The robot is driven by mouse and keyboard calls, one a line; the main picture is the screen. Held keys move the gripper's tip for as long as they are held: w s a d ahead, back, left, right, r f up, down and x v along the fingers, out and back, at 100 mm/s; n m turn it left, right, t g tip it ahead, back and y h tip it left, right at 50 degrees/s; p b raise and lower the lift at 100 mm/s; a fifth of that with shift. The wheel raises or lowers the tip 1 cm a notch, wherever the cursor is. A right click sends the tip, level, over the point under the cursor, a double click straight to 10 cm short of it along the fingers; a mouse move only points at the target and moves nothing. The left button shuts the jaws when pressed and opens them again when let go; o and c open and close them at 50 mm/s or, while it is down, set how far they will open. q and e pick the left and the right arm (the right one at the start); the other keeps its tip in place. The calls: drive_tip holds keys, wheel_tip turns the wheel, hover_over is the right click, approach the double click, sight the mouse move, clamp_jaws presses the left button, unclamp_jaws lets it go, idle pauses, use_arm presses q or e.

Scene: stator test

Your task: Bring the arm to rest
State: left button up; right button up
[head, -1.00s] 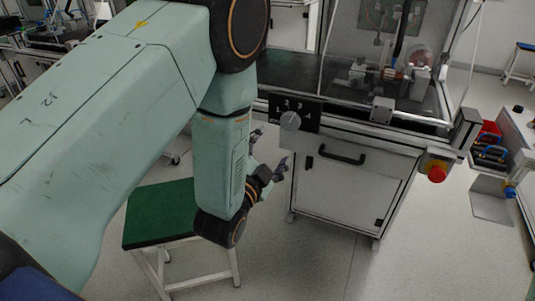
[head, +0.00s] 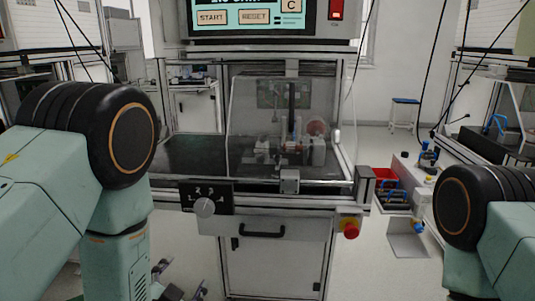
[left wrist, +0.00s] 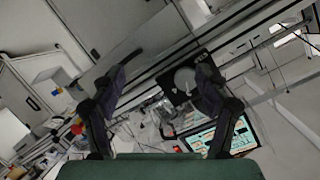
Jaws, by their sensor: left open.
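My left arm (head: 110,200) comes in from the left, its forearm hanging down. My left gripper (head: 182,282) shows at the bottom edge of the head view, partly cut off, in front of the test station's cabinet. In the left wrist view its two dark fingers (left wrist: 160,85) stand wide apart with nothing between them. Beyond them that view shows the station's front at a slant, with the knob panel (left wrist: 185,78) and the lit screen (left wrist: 215,133). My right arm (head: 480,220) shows at the right edge; its gripper is out of the picture.
The test station (head: 270,225) stands ahead, with a clear guard (head: 250,120), a selector knob (head: 204,207), a drawer handle (head: 262,231) and a red emergency button (head: 349,228) on its front. A red bin (head: 385,174) stands at the right. Floor shows between the station and my right arm.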

use_arm(q)
drive_tip(key=s+a+f+n+g, duration=0.2)
drive_tip(key=s+f+n+g, duration=0.2)
drive_tip(key=s+f+g, duration=0.55)
drive_tip(key=s+f+n+g, duration=0.1)
drive_tip(key=s+f, duration=0.4)
drive_tip(key=s, duration=0.6)
drive_tip(key=s+f+n+g, duration=0.2)
drive_tip(key=s+f+g, duration=0.2)
drive_tip(key=s, duration=0.7)
drive_tip(key=shift+s+a+f+n, duration=0.3)
drive_tip(key=shift+s+a+f, duration=0.05)
drive_tip(key=shift+s+a, duration=0.05)
idle(0.7)
